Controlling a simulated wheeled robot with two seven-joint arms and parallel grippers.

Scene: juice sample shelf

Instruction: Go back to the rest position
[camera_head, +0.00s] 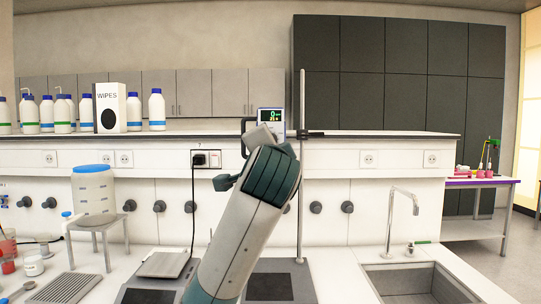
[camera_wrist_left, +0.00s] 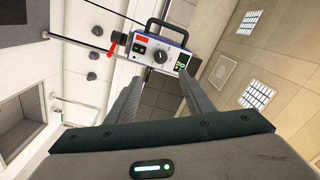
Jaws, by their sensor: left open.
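My left arm rises from the bottom middle of the camera_head view, and its thick grey and green wrist fills the centre. The gripper itself is mostly hidden behind that wrist there. In the left wrist view my left gripper (camera_wrist_left: 161,76) is open, its two grey fingers apart with nothing between them. Beyond the fingers is a boxy instrument (camera_wrist_left: 155,54) with a dial, a lit display and a black handle. A lit instrument (camera_head: 270,115) also shows behind my wrist in the camera_head view. My right gripper is not in view.
A metal stand rod (camera_head: 302,200) rises just right of my arm. A sink (camera_head: 415,281) with a tap (camera_head: 391,215) lies at right. A blue-lidded tank (camera_head: 93,190) stands on a stool at left. White bottles (camera_head: 157,109) and a wipes box (camera_head: 109,107) line the upper shelf.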

